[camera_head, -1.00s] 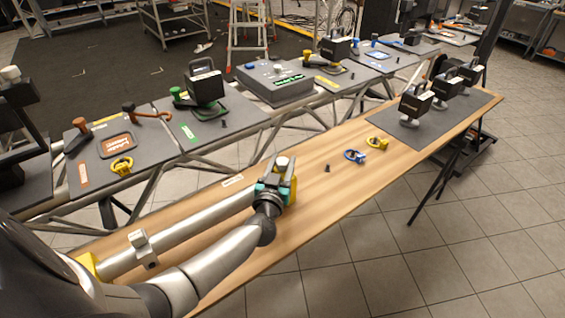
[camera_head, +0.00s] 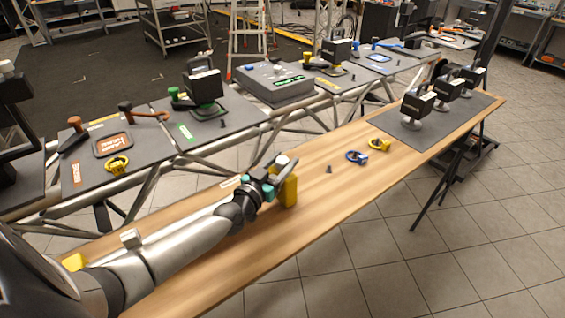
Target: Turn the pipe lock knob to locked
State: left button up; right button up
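A silver pipe (camera_head: 172,228) lies along the near wooden table, mostly behind my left arm. A yellow end block (camera_head: 290,190) stands at its far right end, and another yellow piece (camera_head: 75,262) shows at its near left end. A round whitish knob (camera_head: 282,160) sits at the top of the right end. My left gripper (camera_head: 274,170), with teal parts, is right at this knob from the left. Its fingers overlap the knob in the picture; I cannot tell whether they touch or grip it. A grey bracket (camera_head: 131,238) sticks up from the pipe. My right gripper is out of view.
On the wooden table (camera_head: 222,268) lie a small dark peg (camera_head: 329,169), a blue clamp (camera_head: 356,157) and a yellow clamp (camera_head: 379,144). Black boxed devices (camera_head: 418,104) stand on a grey mat to the right. A truss bench with panels (camera_head: 225,118) runs behind.

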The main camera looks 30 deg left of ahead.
pick_arm(q)
jog(key=o, duration=0.3)
jog(key=shift+o, duration=0.2)
jog(key=shift+s, duration=0.1)
jog(key=s+p, duration=0.3)
jog(key=s, duration=1.2)
